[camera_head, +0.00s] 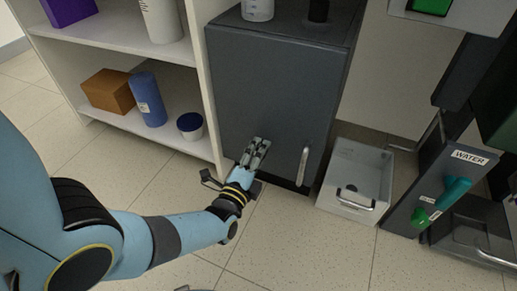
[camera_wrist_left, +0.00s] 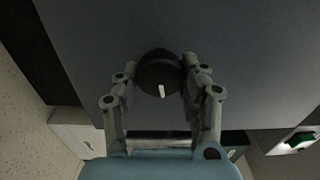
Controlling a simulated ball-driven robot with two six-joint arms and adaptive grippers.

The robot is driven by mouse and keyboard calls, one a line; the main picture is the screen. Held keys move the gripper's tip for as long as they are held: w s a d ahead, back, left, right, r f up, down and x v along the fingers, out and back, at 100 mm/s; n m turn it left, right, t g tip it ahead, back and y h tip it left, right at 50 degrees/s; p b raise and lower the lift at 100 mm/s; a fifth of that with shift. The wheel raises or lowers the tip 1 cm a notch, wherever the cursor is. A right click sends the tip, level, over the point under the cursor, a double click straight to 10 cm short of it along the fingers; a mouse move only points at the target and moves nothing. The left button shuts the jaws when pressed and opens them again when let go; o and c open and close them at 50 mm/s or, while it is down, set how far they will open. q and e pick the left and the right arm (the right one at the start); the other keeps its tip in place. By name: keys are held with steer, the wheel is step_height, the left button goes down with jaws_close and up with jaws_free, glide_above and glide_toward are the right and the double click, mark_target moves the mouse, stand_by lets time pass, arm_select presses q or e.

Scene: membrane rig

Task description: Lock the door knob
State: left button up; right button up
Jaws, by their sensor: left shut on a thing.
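The dark cabinet (camera_head: 275,95) has a flat grey door front with a vertical metal handle (camera_head: 304,166) at its lower right. The round black door knob (camera_wrist_left: 159,72), with a white mark on it, shows in the left wrist view. My left gripper (camera_head: 260,146) reaches the lower part of the door, and in the wrist view its two fingers (camera_wrist_left: 160,84) are shut on the sides of the knob. In the head view the gripper hides the knob. My right gripper is not in view.
White shelves (camera_head: 196,75) with a brown box (camera_head: 108,91), a blue cylinder (camera_head: 148,99) and a blue tub (camera_head: 190,126) stand left of the cabinet. A grey bin (camera_head: 357,180) and a WATER panel (camera_head: 437,190) with teal and green handles stand to the right.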

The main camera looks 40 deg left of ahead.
arm_select(q)
steer(key=shift+f+m, duration=0.1)
steer(key=shift+m, duration=0.8)
steer(key=o, duration=1.2)
steer(key=v, duration=0.7)
steer(key=shift+s, duration=0.3)
